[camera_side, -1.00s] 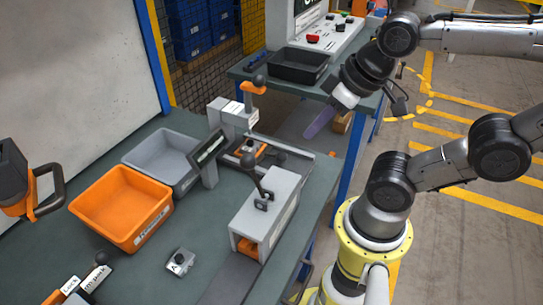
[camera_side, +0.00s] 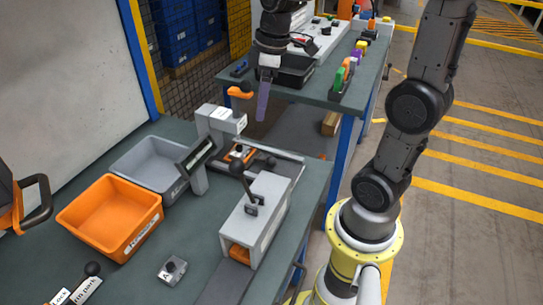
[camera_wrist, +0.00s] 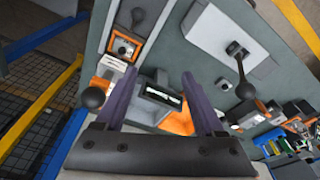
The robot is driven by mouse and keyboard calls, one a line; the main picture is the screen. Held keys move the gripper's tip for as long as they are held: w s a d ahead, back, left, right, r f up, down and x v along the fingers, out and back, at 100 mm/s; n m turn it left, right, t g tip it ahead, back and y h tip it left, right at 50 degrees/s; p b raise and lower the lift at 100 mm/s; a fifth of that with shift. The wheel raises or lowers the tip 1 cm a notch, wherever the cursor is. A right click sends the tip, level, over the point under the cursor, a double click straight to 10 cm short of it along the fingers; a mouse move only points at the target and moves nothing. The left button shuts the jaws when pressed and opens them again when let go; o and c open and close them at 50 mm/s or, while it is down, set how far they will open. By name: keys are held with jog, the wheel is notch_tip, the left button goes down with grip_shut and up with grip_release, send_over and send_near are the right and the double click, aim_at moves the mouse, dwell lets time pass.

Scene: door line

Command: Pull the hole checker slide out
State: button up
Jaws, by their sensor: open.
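The checking fixture (camera_side: 220,122) is a light grey post block on the green bench, with an orange handle (camera_side: 239,92) and black ball knob on top. At its foot lies a low slide unit with an orange block (camera_side: 238,153) and black knob; I cannot tell for certain which part is the hole checker slide. In the wrist view an orange-framed block (camera_wrist: 123,46) shows beyond the left finger, and a black ball knob (camera_wrist: 94,97) lies just left of that finger. My gripper (camera_side: 262,112) points down with purple fingers, open and empty, above and right of the fixture.
A grey box with a black lever (camera_side: 262,215) stands at the front right of the bench. An orange bin (camera_side: 84,226) and a grey bin (camera_side: 130,160) are to the left. A second table with a black tray (camera_side: 295,72) lies behind.

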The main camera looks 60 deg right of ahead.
jog(key=w+d+f+m+g, duration=0.1)
jog(key=w+d+f, duration=0.1)
jog(key=d+f, duration=0.25)
jog(key=m+g+y, duration=0.1)
jog(key=m, duration=0.1)
send_near(272, 157)
jog(key=f, duration=0.3)
jog(key=a+f, duration=0.1)
jog(key=f, duration=0.6)
jog(key=shift+a, duration=0.2)
jog(key=shift+r, duration=0.1)
grip_shut()
dwell(0.7)
